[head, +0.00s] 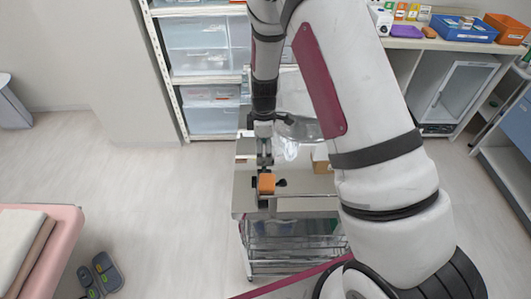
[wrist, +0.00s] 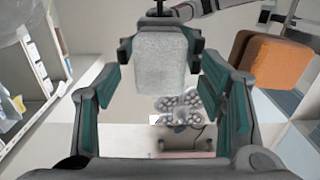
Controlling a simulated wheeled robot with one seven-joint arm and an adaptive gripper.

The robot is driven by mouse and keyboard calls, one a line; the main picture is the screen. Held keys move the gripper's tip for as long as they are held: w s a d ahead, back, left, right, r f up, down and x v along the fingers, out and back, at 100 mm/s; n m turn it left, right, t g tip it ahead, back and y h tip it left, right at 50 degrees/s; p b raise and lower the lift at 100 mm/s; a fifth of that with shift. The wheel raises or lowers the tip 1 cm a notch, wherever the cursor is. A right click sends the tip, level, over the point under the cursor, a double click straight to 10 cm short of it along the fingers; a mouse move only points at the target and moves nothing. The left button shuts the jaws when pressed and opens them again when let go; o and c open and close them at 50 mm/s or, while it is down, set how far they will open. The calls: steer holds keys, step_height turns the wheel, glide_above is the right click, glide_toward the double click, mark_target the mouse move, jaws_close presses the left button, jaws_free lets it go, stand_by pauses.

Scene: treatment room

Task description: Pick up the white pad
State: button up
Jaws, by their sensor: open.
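The white pad (wrist: 160,64) is a pale, speckled block with rounded edges in the wrist view. It sits between the fingertips of my gripper (wrist: 160,50), which is open with its teal-lined fingers on either side of it. Whether the fingers touch the pad is not clear. In the head view my gripper (head: 265,160) is low over the metal cart (head: 290,204), by a small orange block (head: 267,183). I cannot make out the pad in the head view.
An orange-brown block (wrist: 270,62) is close to the right of my gripper in the wrist view. Shelves with clear drawers (head: 198,62) stand behind the cart. A pink-edged bed (head: 68,225) is at the lower left.

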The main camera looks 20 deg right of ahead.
mark_target(264, 150)
steer(key=shift+f, duration=0.35)
steer(key=shift+c, duration=0.5)
steer(key=c, duration=0.8)
steer(key=shift+c, duration=0.2)
step_height(264, 150, up, 10)
steer(key=shift+b, duration=0.45)
